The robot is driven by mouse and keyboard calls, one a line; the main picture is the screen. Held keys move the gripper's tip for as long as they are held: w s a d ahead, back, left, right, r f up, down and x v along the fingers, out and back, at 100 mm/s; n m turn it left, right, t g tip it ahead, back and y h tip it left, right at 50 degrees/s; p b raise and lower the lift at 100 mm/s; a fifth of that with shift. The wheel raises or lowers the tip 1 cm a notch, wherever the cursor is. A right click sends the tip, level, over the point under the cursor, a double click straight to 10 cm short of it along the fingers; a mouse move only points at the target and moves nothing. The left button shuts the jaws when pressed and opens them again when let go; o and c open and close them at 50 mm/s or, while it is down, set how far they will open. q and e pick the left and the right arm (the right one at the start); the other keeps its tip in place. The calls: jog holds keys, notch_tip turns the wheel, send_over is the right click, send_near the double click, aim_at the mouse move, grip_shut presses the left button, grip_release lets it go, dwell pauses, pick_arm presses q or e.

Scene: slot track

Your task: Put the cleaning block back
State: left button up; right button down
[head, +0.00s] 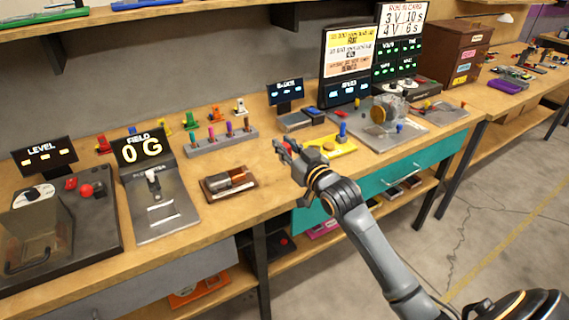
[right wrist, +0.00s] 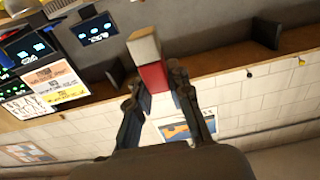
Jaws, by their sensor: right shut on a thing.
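My right gripper (head: 288,150) is above the bench, right of the middle in the head view, in front of a yellow stand. In the right wrist view its fingers (right wrist: 158,84) are shut on a two-tone block, cream (right wrist: 144,46) and red (right wrist: 152,77), taken to be the cleaning block. The cream end sticks out past the fingertips. In the head view only a small red bit shows between the fingers. A brown tray (head: 211,197) with brown and whitish contents lies on the bench left of the gripper. My left gripper is not seen.
A grey peg rack (head: 222,145) stands behind the tray, and a FIELD display (head: 141,146) with a metal panel is left of it. The yellow stand (head: 340,148) with a blue knob is close behind my right gripper. Bare bench lies between the tray and gripper.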

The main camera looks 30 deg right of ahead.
jog(key=w+d+f, duration=0.1)
jog(key=f, duration=0.1)
jog(key=w+f, duration=0.2)
jog(key=w+d+f, duration=0.1)
jog(key=w+f, duration=0.1)
jog(key=shift+w+d+f+b, duration=0.15)
jog(key=shift+d+b, duration=0.15)
jog(key=shift+d, duration=0.05)
jog(key=shift+w+f, duration=0.1)
jog(key=shift+f, duration=1.5)
jog(key=shift+f, duration=0.2)
jog(key=c, duration=1.2)
grip_release()
jog(key=shift+r, duration=0.1)
jog(key=shift+r, duration=0.25)
jog(key=s, duration=1.2)
jog(key=shift+d+f, duration=0.1)
jog(key=shift+d, duration=0.1)
